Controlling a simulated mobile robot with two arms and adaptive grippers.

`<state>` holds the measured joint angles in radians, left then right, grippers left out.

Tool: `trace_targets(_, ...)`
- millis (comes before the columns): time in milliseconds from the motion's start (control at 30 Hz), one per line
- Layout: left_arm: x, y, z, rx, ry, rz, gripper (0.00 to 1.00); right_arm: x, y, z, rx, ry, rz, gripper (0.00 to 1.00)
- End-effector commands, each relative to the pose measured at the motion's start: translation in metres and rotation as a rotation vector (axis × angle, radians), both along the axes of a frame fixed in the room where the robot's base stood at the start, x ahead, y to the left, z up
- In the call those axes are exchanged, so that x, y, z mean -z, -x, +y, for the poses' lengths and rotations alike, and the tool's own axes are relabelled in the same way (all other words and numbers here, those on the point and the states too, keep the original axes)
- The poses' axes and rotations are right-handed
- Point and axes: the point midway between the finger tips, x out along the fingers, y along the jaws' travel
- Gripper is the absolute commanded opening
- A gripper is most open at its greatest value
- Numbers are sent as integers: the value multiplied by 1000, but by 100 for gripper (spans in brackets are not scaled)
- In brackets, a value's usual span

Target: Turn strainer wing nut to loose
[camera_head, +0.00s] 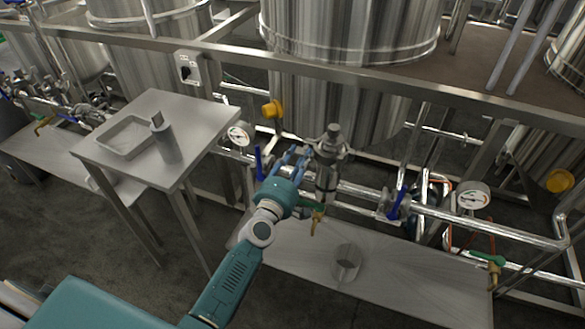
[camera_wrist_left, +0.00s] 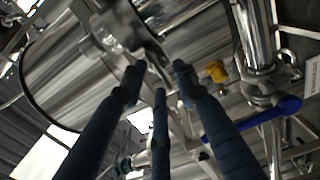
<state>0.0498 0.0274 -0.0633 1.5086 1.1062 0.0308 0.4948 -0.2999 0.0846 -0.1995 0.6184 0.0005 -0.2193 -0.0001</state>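The metal strainer (camera_head: 328,157) stands upright on the pipework in front of the large tank, with a narrower cap on top. My left gripper (camera_head: 297,156) is just to the left of the strainer's upper part in the head view. In the left wrist view its dark blue fingers (camera_wrist_left: 158,78) are spread, with a gap between the tips. Bright metal parts (camera_wrist_left: 125,30) lie just beyond the tips; I cannot tell for sure which is the wing nut. No clear grip on anything shows. My right gripper is in neither view.
A blue valve handle (camera_head: 258,162) and pressure gauge (camera_head: 240,134) are left of my gripper. A clear beaker (camera_head: 346,262) stands on the low bench (camera_head: 400,285). A side table (camera_head: 205,122) holds a tray and metal cylinder.

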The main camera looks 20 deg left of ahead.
Motion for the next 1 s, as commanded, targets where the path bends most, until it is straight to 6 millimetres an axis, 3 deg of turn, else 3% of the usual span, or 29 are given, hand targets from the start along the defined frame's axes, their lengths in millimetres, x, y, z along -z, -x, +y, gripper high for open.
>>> trace_targets(500,1,99,4,-1,0,3,30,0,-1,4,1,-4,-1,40)
trace_targets(700,1,112,4,0,0,2,30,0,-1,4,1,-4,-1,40)
trace_targets(1000,1,113,4,-1,1,1,30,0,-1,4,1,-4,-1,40)
